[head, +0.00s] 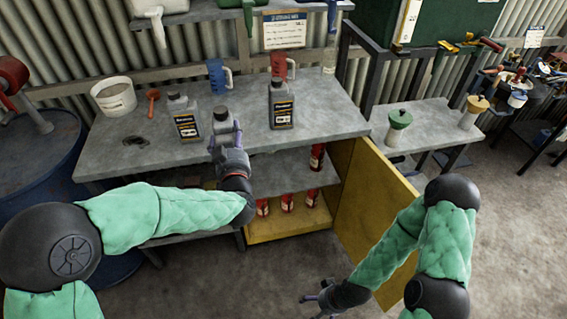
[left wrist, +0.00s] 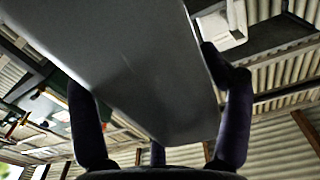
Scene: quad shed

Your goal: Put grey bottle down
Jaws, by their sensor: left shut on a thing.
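My left gripper (head: 226,148) is shut on a grey bottle (head: 223,121) at the front edge of the grey workbench (head: 335,119). In the left wrist view the grey bottle (left wrist: 135,70) fills the middle between the dark fingers. Whether its base touches the bench is hidden by my gripper.
Below, a yellow cabinet door (head: 370,205) hangs open beside shelves with several red bottles. The bench's right front is clear.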

